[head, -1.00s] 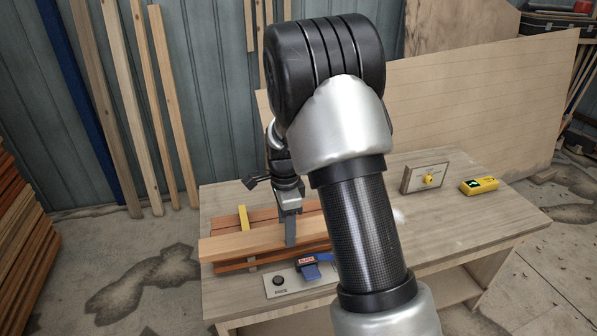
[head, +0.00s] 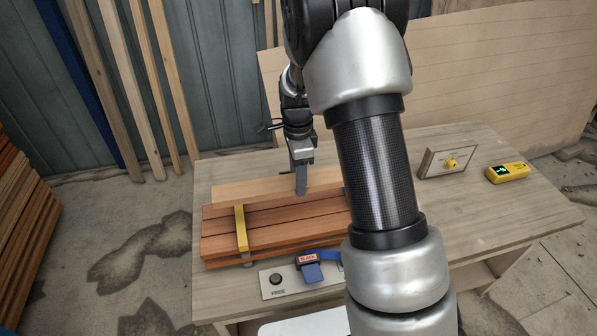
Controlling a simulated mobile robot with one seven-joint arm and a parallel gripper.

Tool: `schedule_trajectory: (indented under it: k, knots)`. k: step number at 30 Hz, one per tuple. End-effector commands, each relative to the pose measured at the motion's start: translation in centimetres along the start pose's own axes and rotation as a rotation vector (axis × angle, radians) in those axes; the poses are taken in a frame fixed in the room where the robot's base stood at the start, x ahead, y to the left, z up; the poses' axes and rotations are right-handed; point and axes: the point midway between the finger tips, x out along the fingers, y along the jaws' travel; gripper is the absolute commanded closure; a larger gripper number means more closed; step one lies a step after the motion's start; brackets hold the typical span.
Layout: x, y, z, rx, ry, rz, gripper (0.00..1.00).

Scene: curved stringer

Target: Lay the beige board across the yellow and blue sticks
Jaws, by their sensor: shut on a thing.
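The beige board (head: 240,190) lies level along the far side of a stack of reddish planks (head: 285,222). My gripper (head: 301,182) is shut on the board near its visible right part. I cannot tell whether the board touches the table or hangs just above it.
A panel marked FREE with a dark knob (head: 276,279) and a blue clamp-like part (head: 311,271) sits before the stack. A framed plate with a yellow knob (head: 451,163) and a yellow meter (head: 507,173) stand at right. The table (head: 480,215) between is clear.

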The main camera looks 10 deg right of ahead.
Motion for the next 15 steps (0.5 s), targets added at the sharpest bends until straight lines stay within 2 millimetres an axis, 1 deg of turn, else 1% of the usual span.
schedule_trajectory:
  k: [5, 15]
  knots:
    - [1.6, 0.0, 0.0, 0.001, 0.000, 0.001, 0.91]
    - [5.6, 0.0, 0.0, 0.000, 0.000, 0.000, 0.91]
